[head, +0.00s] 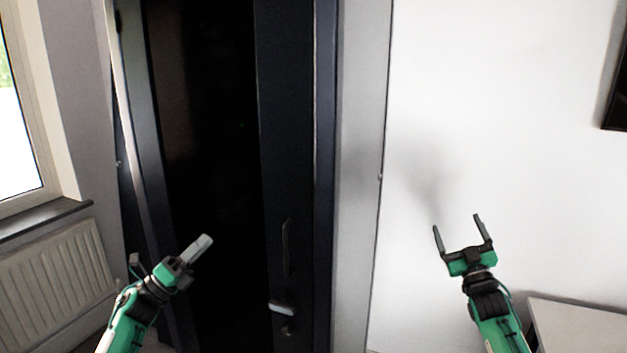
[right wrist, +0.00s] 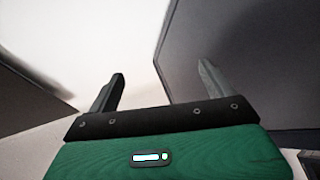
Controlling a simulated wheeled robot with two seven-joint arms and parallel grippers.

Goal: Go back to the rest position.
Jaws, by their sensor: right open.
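My right gripper (head: 457,224) is raised in front of the white wall, right of the dark cabinet. Its two dark fingers point up and stand apart, with nothing between them. In the right wrist view my right gripper (right wrist: 161,76) also shows spread, empty fingers above its green body. My left gripper (head: 198,247) is at the lower left, in front of the dark cabinet's opening, pointing up and right. Its fingers are seen nearly edge-on, so their gap is unclear. I see no object in it.
A tall dark cabinet or doorway (head: 285,140) with a handle (head: 282,308) fills the middle. A radiator (head: 55,280) and a window (head: 15,120) are at the left. A pale low surface (head: 580,325) is at the lower right. The space before the white wall (head: 500,130) looks clear.

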